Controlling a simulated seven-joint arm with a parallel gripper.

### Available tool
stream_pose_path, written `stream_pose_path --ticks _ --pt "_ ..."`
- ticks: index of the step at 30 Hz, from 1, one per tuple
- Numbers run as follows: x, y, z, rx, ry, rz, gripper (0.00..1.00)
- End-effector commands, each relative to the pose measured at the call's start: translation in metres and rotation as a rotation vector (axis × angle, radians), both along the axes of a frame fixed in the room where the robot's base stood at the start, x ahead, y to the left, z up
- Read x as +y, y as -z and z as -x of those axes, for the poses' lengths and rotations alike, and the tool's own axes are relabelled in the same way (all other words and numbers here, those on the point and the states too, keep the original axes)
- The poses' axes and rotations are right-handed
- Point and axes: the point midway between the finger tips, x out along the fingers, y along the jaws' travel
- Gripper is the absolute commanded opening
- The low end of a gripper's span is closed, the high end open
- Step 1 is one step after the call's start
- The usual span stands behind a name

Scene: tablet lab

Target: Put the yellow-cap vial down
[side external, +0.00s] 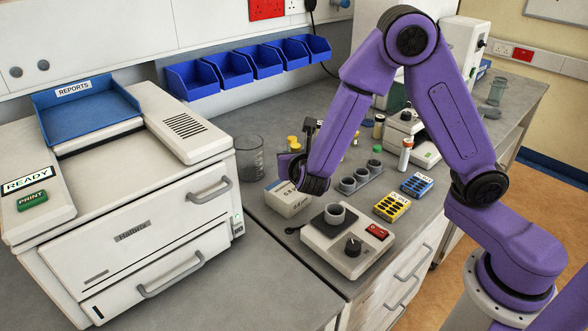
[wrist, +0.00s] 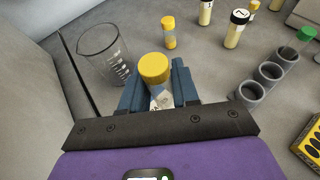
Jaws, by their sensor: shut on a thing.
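The yellow-cap vial (wrist: 154,70) stands between the blue fingers of my gripper (wrist: 157,92) in the wrist view, with its cap up and its lower part hidden by the gripper. My gripper is shut on it. In the side view my gripper (side external: 297,160) is over the bench behind the white box, and the vial is mostly hidden. A second yellow-cap vial (wrist: 169,33) stands on the bench beyond the gripper, apart from it. The gap under the held vial cannot be seen.
A glass beaker (wrist: 103,53) stands left of the gripper. A grey rack of cups (wrist: 269,74), a black-cap vial (wrist: 236,28) and a green-cap vial (wrist: 304,36) are to the right. A mixer (side external: 350,245) and a white box (side external: 288,200) stand nearer the bench front.

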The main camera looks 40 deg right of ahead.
Motion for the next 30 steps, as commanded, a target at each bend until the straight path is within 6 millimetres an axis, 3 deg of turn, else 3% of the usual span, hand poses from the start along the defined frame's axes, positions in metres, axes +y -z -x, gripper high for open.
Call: stream_pose_path --ticks 10,24,25,27,30 --pt "0.000 0.033 -0.005 0.003 0.000 0.002 0.01" --pt "0.001 0.040 -0.005 0.001 -0.001 0.002 0.01" --pt "0.001 0.040 -0.005 0.001 0.000 0.001 0.33" --pt "0.001 0.039 -0.005 0.001 0.000 0.001 0.55" --pt "0.001 0.039 -0.005 0.000 0.000 0.000 0.55"
